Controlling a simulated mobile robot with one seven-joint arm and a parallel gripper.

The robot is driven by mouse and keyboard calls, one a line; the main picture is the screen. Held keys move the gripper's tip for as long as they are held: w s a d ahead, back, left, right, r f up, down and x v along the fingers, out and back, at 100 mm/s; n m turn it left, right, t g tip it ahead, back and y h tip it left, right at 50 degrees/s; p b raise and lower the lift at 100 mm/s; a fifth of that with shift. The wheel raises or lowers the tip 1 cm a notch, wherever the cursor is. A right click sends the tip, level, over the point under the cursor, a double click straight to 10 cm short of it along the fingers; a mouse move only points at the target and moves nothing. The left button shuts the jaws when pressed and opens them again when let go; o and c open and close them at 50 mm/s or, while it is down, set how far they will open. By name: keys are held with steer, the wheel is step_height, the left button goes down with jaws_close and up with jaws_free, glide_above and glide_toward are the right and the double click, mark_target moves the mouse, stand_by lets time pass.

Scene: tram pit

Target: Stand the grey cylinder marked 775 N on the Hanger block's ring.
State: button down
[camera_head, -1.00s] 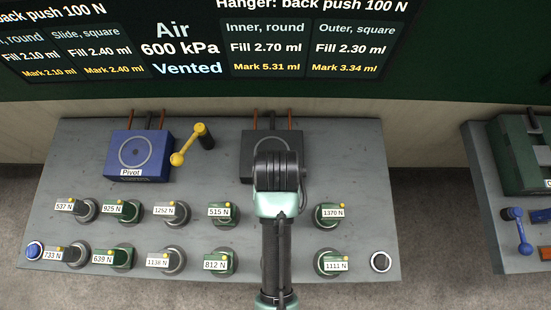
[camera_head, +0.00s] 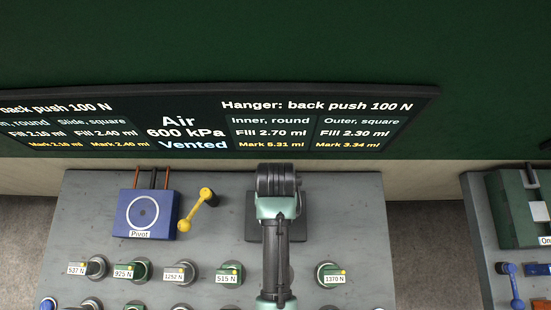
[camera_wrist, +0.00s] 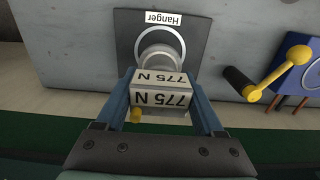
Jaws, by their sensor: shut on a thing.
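My gripper (camera_wrist: 160,80) is shut on the grey cylinder marked 775 N (camera_wrist: 160,98) in the wrist view, with one finger on each side. Its white labels face the camera and a small yellow knob shows at their lower left. The dark Hanger block (camera_wrist: 128,35) lies beyond it, with its pale ring (camera_wrist: 182,42) partly covered by the cylinder. I cannot tell whether the cylinder touches the block. In the head view the Hanger block (camera_head: 252,229) is mostly hidden behind my arm, and the held cylinder is hidden.
The blue Pivot block (camera_head: 128,212) and a yellow lever with black grip (camera_head: 190,215) stand left of the Hanger block. Several labelled cylinders, such as 515 N (camera_head: 229,275) and 1370 N (camera_head: 332,275), stand nearer on the grey bench (camera_head: 365,215). A sign (camera_head: 180,120) reads "Vented".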

steer(key=shift+s+f, duration=0.15)
steer(key=shift+f, duration=2.6)
steer(key=shift+f, duration=0.1)
jaws_free()
step_height(320, 180, up, 12)
steer(key=shift+r, duration=0.15)
